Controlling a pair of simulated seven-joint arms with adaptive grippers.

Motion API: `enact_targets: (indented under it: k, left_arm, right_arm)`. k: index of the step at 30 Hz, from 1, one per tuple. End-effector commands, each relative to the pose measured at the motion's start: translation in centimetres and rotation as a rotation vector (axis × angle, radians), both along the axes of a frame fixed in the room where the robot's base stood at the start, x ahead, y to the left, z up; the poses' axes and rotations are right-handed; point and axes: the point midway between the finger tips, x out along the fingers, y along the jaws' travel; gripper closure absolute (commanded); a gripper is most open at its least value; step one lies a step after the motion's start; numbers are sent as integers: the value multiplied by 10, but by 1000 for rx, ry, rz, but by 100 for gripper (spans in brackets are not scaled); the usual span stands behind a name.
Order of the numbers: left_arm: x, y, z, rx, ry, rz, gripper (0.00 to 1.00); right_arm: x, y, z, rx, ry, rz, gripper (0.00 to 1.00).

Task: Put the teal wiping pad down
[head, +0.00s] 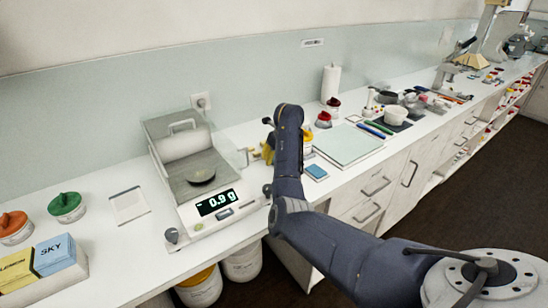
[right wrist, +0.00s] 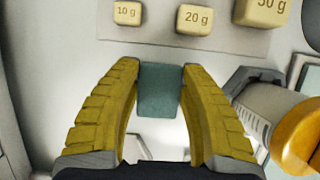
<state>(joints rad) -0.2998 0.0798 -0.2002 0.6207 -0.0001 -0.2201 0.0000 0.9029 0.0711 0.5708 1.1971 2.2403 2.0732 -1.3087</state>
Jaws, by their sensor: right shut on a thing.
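The teal wiping pad (right wrist: 159,92) is a small flat block between the yellow fingers of my right gripper (right wrist: 160,75) in the right wrist view. The fingers are shut on its two sides. In the head view my right gripper (head: 268,152) is mostly hidden behind my own arm, just right of the scale, and the held pad cannot be made out there. I cannot tell whether the pad touches the surface below. My left gripper is not in view.
Weights marked 10 g (right wrist: 127,13), 20 g (right wrist: 193,19) and 50 g (right wrist: 262,10) stand beyond the fingertips. A jar with an orange lid (right wrist: 302,138) is at the right. The scale (head: 213,203) reads 0.9 g.

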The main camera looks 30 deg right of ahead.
Motion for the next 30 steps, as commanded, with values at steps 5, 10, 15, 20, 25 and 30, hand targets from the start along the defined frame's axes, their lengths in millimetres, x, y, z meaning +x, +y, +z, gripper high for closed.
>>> enact_targets:
  k: [5,10,15,20,25,30]
  left_arm:
    - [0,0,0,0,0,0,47]
    - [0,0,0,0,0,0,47]
    - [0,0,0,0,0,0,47]
    - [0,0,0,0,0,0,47]
    - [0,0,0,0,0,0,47]
    - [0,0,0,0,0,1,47]
  right_arm:
    - [0,0,0,0,0,0,81]
    - [0,0,-3,0,0,0,53]
    - [0,0,-3,0,0,0,37]
    - [0,0,-3,0,0,0,37]
    - [0,0,2,-1,-1,0,37]
    - [-7,-1,19,-1,-2,-2,37]
